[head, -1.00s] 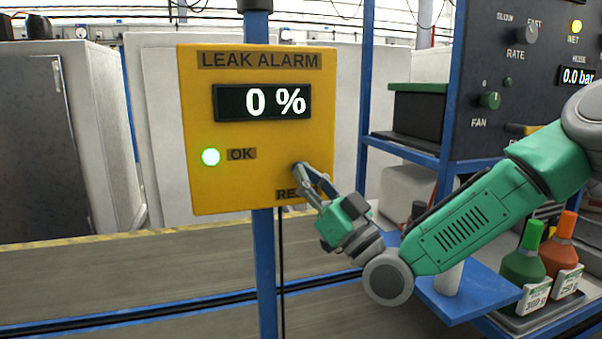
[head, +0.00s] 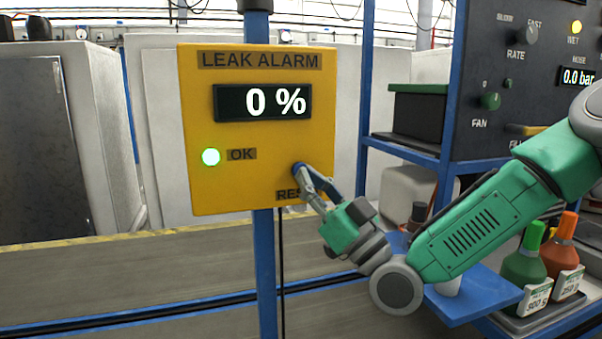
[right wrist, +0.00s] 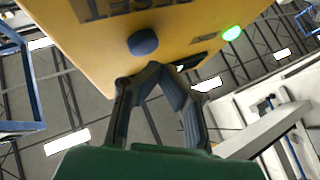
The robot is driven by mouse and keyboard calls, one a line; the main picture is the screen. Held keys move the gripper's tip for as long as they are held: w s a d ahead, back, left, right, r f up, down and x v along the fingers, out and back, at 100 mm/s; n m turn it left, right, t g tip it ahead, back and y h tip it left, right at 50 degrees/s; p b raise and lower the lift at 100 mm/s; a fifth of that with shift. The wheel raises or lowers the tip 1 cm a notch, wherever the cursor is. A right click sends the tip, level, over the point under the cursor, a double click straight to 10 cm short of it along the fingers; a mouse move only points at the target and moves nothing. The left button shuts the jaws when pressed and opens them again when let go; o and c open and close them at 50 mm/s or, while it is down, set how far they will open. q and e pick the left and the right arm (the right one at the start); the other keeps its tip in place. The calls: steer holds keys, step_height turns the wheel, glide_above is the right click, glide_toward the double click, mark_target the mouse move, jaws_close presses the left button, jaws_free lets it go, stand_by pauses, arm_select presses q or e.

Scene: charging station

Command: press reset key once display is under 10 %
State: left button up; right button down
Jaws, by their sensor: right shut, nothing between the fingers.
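The yellow leak alarm box (head: 250,178) hangs on a blue post in the head view. Its display (head: 262,103) reads 0 %. A green lamp (head: 211,157) is lit beside the OK label. The blue reset key (head: 297,167) is at the lower right of the panel, above a partly covered RESET label; it also shows in the right wrist view (right wrist: 143,42). My right gripper (head: 304,173) is shut and empty, its fingertips (right wrist: 152,70) just off the key with a small gap. My left gripper is out of view.
A dark control panel (head: 530,70) with knobs stands at the right on a blue frame. Green and orange bottles (head: 525,262) stand on a tray below my right arm. The space in front of the alarm box is clear on the left.

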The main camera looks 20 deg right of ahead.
steer(key=shift+s+b, duration=0.3)
steer(key=shift+s, duration=2.15)
steer(key=a+f+m+g+h, duration=0.1)
steer(key=a+f+g+h, duration=0.15)
steer(key=f, duration=0.65)
steer(key=a+f+g+h, duration=0.1)
steer(key=f+g, duration=0.3)
steer(key=f, duration=0.5)
steer(key=s+d+f+m+g+h, duration=0.1)
steer(key=s+f+g+h, duration=0.2)
steer(key=f, duration=0.6)
steer(key=s+d+f+m+g, duration=0.1)
steer(key=s+f+g, duration=0.3)
steer(key=f, duration=0.5)
steer(key=s+d+f+m+g+h, duration=0.1)
steer(key=s+d+f+g+h, duration=0.1)
steer(key=s+d+f, duration=0.2)
steer(key=s+d+f+m+g+h, duration=0.1)
steer(key=s+d+f+g+h, duration=0.1)
steer(key=s, duration=0.9)
steer(key=s+d+f+g+h, duration=0.2)
steer(key=s+d+f+g, duration=0.1)
steer(key=s+d+f, duration=0.3)
step_height(320, 180, down, 3)
steer(key=shift+s+r+m+h, duration=0.15)
steer(key=shift+s+m+h, duration=0.25)
steer(key=shift+s, duration=0.25)
